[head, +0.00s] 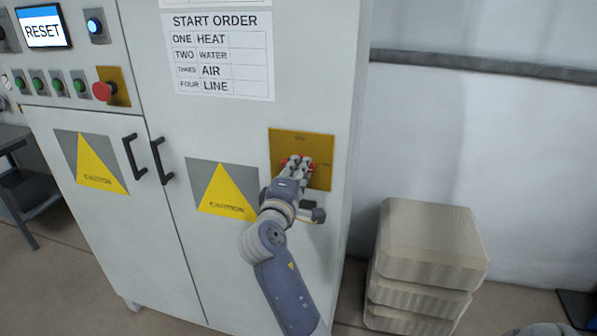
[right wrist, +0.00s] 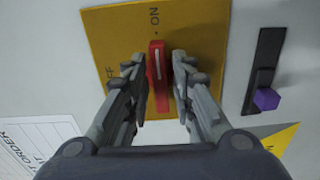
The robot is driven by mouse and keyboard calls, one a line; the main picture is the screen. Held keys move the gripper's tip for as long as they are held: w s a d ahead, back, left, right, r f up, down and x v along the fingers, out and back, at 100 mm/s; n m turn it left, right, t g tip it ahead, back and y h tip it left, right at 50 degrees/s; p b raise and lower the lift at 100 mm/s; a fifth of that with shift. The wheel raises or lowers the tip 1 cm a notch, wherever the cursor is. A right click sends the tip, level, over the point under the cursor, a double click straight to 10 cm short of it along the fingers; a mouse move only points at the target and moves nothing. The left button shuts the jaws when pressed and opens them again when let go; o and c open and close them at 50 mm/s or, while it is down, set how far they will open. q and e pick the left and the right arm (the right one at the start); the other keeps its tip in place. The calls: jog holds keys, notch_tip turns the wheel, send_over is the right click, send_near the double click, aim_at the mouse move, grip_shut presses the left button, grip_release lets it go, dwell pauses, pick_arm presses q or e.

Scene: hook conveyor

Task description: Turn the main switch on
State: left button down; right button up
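The main switch is a red handle (right wrist: 157,75) with a pale stripe, on a yellow plate (head: 322,180) on the grey cabinet. In the right wrist view the plate (right wrist: 110,40) reads ON at the top and OFF at the left. The handle lines up with the ON mark. My right gripper (head: 297,161) is at the switch, its two fingers (right wrist: 160,65) on either side of the handle and very close to it. Whether both touch it is not clear. In the head view the fingers partly cover the handle. My left gripper is not in view.
A start order sheet (head: 220,55) and caution signs (head: 227,190) are on the cabinet (head: 235,265). Beside the plate, the right wrist view shows a black slot with a purple knob (right wrist: 266,99). A red emergency button (head: 102,91) sits far left. Stacked blocks (head: 430,240) stand right of the cabinet.

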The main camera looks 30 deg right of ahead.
dwell(0.3)
jog(key=v, duration=0.7)
jog(key=shift+s+a, duration=0.15)
jog(key=shift+s, duration=0.05)
